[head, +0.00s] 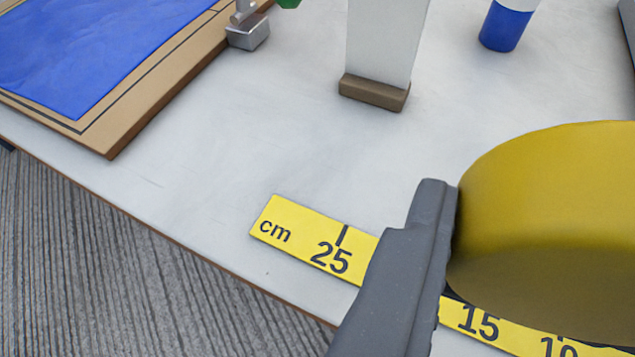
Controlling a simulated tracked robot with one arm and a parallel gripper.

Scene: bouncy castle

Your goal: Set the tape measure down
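The tape measure (550,215) is a rounded yellow body, large and close at the right edge, partly out of frame. One dark grey finger of my gripper (432,225) presses against its left side; the other finger is out of view. A yellow strip (300,235) marked "cm", 25, 15 and 10 runs below, from the table's middle to the lower right. The finger and the yellow body cover part of it. I cannot tell whether the strip joins the body, or whether the body touches the table (190,190).
A blue panel in a brown frame (130,105) lies upper left. A pale upright board on a brown foot (375,92), a small grey metal block (248,32) and a blue-and-white cup (505,28) stand further back. The table's front edge runs diagonally above a grey ribbed floor (110,260).

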